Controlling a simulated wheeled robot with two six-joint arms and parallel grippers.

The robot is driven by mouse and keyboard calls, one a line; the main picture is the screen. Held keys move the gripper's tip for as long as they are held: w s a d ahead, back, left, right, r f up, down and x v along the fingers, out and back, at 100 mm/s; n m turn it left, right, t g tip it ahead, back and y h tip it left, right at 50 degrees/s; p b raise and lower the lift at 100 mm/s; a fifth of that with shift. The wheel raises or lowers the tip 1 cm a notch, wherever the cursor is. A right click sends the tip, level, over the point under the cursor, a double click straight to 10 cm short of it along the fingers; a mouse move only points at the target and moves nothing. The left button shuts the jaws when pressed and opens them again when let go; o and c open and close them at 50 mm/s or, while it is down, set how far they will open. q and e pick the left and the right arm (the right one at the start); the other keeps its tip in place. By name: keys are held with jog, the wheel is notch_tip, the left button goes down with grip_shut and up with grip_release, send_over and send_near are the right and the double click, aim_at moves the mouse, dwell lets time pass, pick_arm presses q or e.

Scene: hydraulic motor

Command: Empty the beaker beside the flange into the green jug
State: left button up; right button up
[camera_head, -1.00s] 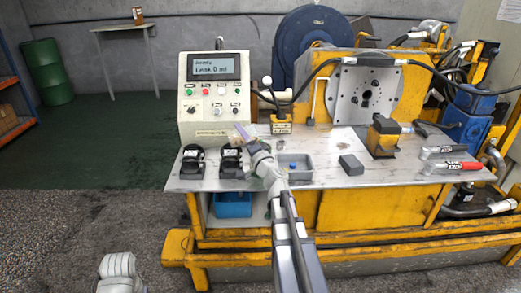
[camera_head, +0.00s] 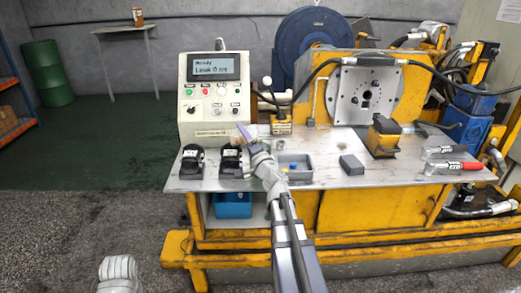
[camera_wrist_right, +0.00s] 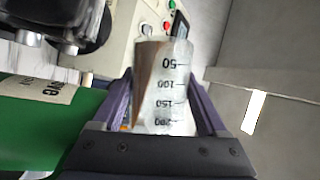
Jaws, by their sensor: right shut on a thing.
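My right gripper (camera_head: 245,133) is above the table's left front part, near the black motors. In the right wrist view its purple fingers (camera_wrist_right: 165,108) are shut on a clear beaker (camera_wrist_right: 178,88). The beaker has marks from 50 to 200, upside down in that view. Brown liquid (camera_wrist_right: 150,78) lies as a wedge along one side of it. A bright green body (camera_wrist_right: 40,128) with a pale label is close on the left there. It looks like the green jug; I cannot make it out in the head view.
Two black motors (camera_head: 192,163) (camera_head: 231,162) stand on the metal table (camera_head: 330,181). A control box (camera_head: 214,97) is behind them. A grey tray (camera_head: 297,165) and a dark block (camera_head: 351,164) lie right of my arm. The flange plate (camera_head: 363,95) is at the back.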

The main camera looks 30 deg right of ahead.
jog(key=shift+s+d+m+t+h+b, duration=0.15)
jog(key=shift+m+t+h+b, duration=0.25)
jog(key=shift+m+b, duration=0.65)
dwell(0.9)
jog(key=shift+d+m+h+b, duration=0.4)
jog(key=shift+m+b, duration=0.05)
jog(key=shift+m, duration=0.6)
dwell(1.3)
jog(key=shift+w+a+r+n+y+p, duration=0.1)
jog(key=shift+w+n+y+p, duration=0.1)
jog(key=shift+n+y+p, duration=0.5)
jog(key=n, duration=0.1)
jog(key=n+p, duration=0.1)
jog(key=shift+w+a+f+n+g, duration=0.15)
jog(key=shift+a+f+n+g, duration=0.05)
jog(key=shift+n+g, duration=0.1)
jog(key=shift+w+f+n+y, duration=0.1)
jog(key=shift+f+n+y, duration=0.25)
jog(key=shift+n, duration=0.35)
